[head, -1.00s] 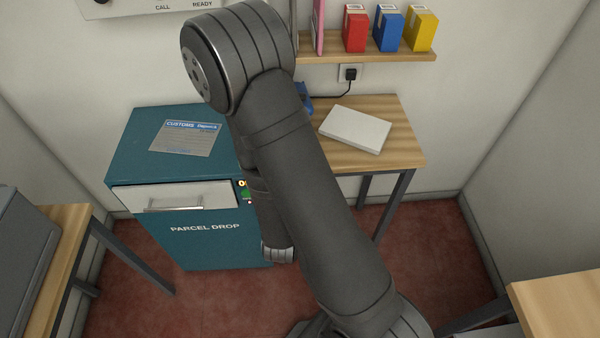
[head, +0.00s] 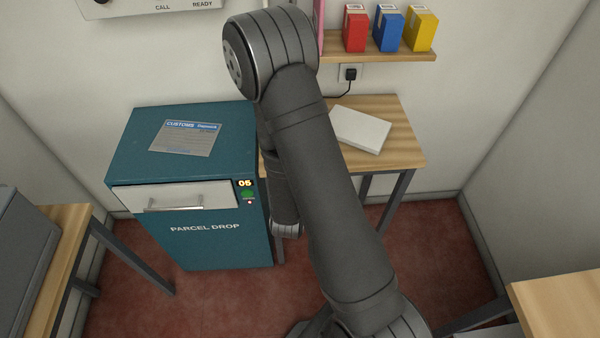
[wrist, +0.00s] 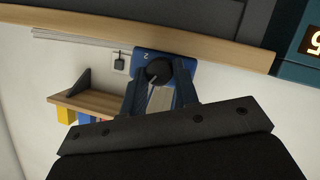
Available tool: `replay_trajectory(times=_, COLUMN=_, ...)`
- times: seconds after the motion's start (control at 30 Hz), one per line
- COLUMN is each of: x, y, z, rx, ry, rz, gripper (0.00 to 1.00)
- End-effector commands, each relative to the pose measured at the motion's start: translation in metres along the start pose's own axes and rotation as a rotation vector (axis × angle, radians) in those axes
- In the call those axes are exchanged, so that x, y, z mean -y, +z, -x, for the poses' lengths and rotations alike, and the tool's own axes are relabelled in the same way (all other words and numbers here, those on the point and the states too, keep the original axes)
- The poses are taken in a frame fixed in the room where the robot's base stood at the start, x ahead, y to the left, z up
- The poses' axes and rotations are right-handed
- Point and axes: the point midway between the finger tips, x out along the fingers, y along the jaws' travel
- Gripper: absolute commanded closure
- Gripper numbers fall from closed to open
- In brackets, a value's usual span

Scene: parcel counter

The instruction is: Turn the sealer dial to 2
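The sealer (wrist: 139,56) shows in the wrist view as a blue body at the table edge. A "2" is marked on its face. Its round black dial (wrist: 158,70) faces me; I cannot tell which mark it points at. My gripper (wrist: 160,88) is open, with one finger on each side below the dial in the picture. I cannot tell whether the fingers touch it. In the head view my arm hides the sealer, the dial and my gripper.
The sealer's wooden table (head: 400,150) carries a flat white box (head: 361,129). The teal parcel drop cabinet (head: 205,250) stands to its left with a display reading 05. A wall shelf (head: 380,57) holds red, blue and yellow boxes. A socket (head: 350,74) is below it.

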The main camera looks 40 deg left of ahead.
Motion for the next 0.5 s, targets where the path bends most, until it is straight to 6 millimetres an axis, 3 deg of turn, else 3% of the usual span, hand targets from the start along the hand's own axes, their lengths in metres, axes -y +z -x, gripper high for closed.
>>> replay_trajectory(times=0.03, x=-0.0005, y=0.0001, z=0.0001, rx=0.000, ry=0.001, rz=-0.001, gripper=0.86)
replay_trajectory(times=0.1, x=-0.0005, y=0.0001, z=0.0001, rx=0.000, ry=0.002, rz=-0.001, gripper=0.95)
replay_trajectory(times=0.5, x=-0.0017, y=0.0002, z=0.0002, rx=0.005, ry=-0.026, rz=-0.068, gripper=0.95)
